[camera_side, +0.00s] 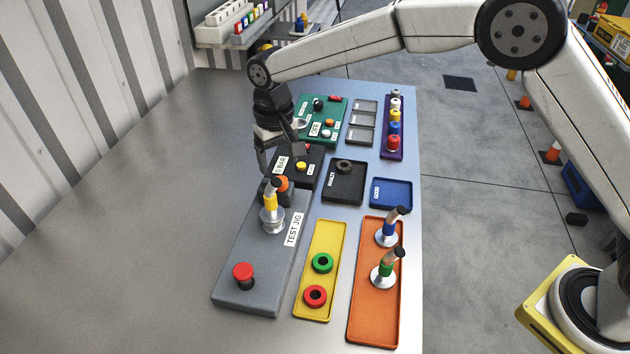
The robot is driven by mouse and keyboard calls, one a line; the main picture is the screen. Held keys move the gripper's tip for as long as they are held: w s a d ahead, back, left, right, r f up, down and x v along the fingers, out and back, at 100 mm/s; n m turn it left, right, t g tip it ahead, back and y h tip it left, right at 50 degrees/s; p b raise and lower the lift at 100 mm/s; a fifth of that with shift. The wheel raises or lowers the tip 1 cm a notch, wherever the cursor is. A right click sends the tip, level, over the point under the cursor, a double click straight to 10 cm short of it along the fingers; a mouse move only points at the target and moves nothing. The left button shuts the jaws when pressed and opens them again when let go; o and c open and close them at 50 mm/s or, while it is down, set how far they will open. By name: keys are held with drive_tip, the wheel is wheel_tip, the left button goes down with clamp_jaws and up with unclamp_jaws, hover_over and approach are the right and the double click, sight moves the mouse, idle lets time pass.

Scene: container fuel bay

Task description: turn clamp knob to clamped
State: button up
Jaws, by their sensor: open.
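The grey test jig (237,268) stands on the table, with a "TEST JIG" label on its right side. A red knob or button (243,271) is at its near end. A nozzle-like part with a yellow band (270,200) stands upright in a metal seat on the jig. Just behind it is an orange and dark knob (282,184), partly hidden. I cannot read which one is the clamp knob or how it is set. My gripper (275,160) points down above the far end of the jig, open and apparently empty. Its fingertips are partly unclear against the dark panel.
A black panel (313,170) and a green panel (340,108) lie beyond the jig. To the right are black and blue trays (392,194), a yellow tray (317,271) with green and red rings, and an orange tray (372,319) with two nozzle-like parts. The table's left is clear.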

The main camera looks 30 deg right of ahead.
sight(280, 180)
drive_tip(key=shift+f, duration=2.55)
clamp_jaws()
